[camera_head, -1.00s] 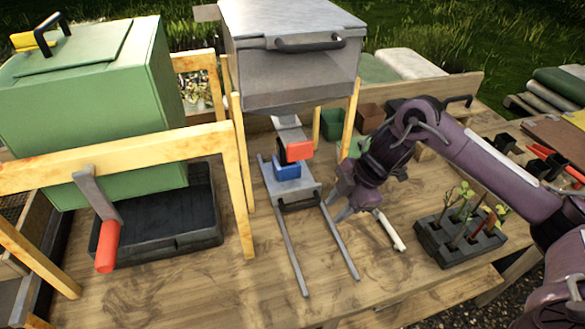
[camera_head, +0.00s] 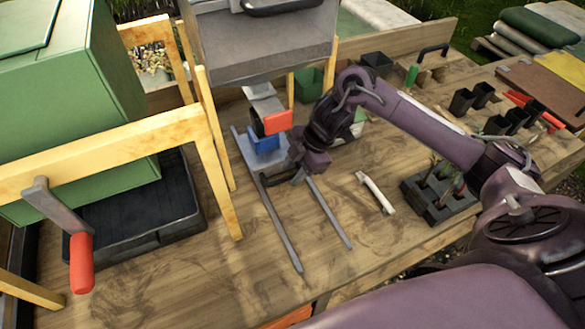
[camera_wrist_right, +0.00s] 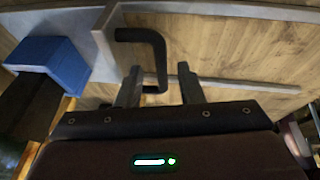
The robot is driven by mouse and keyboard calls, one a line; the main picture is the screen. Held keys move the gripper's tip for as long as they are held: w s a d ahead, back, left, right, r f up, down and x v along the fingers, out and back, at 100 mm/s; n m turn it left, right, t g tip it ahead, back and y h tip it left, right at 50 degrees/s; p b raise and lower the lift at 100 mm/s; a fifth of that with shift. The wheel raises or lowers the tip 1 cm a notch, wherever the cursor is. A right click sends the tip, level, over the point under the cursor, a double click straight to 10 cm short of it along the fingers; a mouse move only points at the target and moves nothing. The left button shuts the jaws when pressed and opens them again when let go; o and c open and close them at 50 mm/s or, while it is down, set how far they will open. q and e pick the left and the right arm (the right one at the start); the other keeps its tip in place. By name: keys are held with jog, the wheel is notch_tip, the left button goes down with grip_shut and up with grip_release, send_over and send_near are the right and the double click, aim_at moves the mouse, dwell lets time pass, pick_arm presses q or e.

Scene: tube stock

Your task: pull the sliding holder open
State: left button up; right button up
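The sliding holder (camera_head: 241,141) is a grey plate on two long grey rails (camera_head: 278,228) lying on the wooden table. It carries a blue block (camera_head: 263,143) and has a black bar handle (camera_head: 265,182) at its near edge. In the right wrist view the handle (camera_wrist_right: 156,48) shows large, with its lower end between the two fingertips. My right gripper (camera_head: 288,174) is at the handle's right side in the head view. The right wrist view shows its fingers (camera_wrist_right: 160,85) apart. Contact with the handle cannot be told. My left gripper is not in view.
A grey box (camera_head: 262,50) stands on a wooden frame above the holder's far end. A red block (camera_head: 278,121) is above the blue one. A white handle-like piece (camera_head: 376,192) and a dark plant tray (camera_head: 437,205) lie to the right. The table in front of the rails is clear.

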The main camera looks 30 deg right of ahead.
jog(key=shift+a+f, duration=0.15)
jog(key=shift+f, duration=0.2)
grip_shut()
